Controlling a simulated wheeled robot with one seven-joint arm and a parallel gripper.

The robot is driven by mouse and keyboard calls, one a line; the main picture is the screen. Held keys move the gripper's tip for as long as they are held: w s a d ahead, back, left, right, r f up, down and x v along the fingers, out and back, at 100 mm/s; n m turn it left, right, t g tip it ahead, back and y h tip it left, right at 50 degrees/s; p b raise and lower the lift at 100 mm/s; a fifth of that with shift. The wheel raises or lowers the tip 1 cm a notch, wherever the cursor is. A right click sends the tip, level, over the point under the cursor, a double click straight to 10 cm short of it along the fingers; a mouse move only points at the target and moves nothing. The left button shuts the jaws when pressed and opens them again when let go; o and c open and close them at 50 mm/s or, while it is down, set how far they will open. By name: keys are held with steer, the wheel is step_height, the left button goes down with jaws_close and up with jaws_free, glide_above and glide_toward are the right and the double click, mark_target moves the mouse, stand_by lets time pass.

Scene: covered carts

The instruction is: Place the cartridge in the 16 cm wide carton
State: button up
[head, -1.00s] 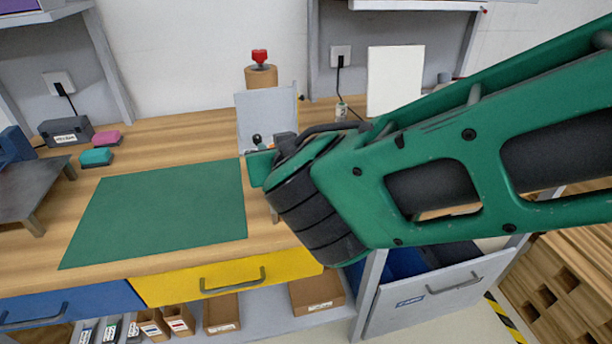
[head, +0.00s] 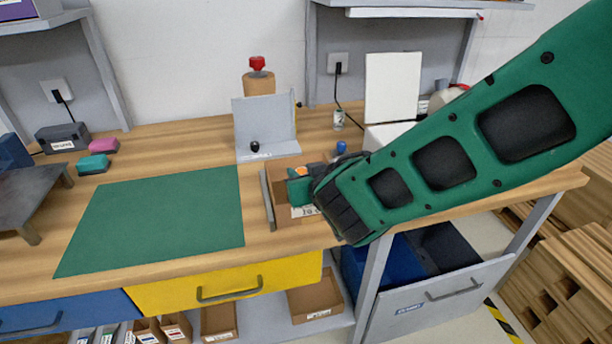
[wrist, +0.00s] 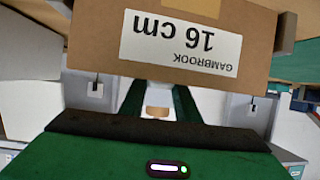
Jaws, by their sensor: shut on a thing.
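The open carton (head: 287,212) stands on the wooden bench, right of the green mat. Its label reads "16 cm" upside down on the carton (wrist: 265,65) in the wrist view. My gripper (head: 297,187) is low over the carton, its green fingers pointing down into or just above the opening. In the wrist view the fingers (wrist: 158,98) pass behind the carton's labelled wall, which hides their tips. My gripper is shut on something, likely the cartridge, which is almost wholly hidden. A small tan piece shows between the fingers, but I cannot tell what it is.
A grey strip (head: 267,200) stands along the carton's left side. The green mat (head: 155,220) is clear. A white block (head: 388,135) stands to the right.

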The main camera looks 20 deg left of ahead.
steer(key=shift+f, duration=0.4)
steer(key=shift+f, duration=0.15)
steer(key=o, duration=1.1)
steer(key=v, duration=1.2)
steer(key=shift+r, duration=0.2)
steer(key=shift+d, duration=0.1)
